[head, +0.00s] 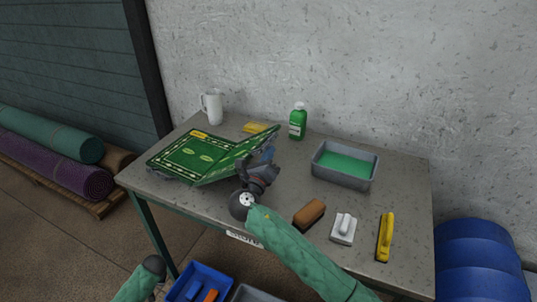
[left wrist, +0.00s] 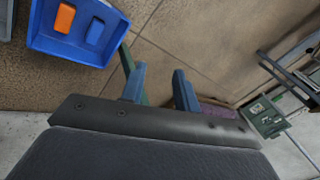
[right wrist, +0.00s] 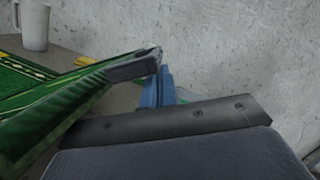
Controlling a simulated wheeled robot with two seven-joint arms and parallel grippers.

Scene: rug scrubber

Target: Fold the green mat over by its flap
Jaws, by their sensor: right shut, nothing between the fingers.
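The green mat (head: 182,160), with a patterned border, lies on the left part of the table. Its flap (head: 236,156) stands raised at a slant along the mat's right side. My right gripper (head: 267,157) is shut and empty at the flap's right side. In the right wrist view, the flap (right wrist: 55,115) ends in a dark grey tab (right wrist: 132,66) right beside the blue fingers (right wrist: 160,88); whether they touch is unclear. My left gripper (left wrist: 160,88) is open and empty, away from the mat and low over the floor side.
On the table (head: 390,180) are a white mug (head: 211,106), yellow sponge (head: 255,127), green bottle (head: 298,122), grey tub of green liquid (head: 345,166), brown brush (head: 309,213), white scrubber (head: 344,229) and yellow brush (head: 385,238). A blue bin (head: 200,284) stands below the front edge.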

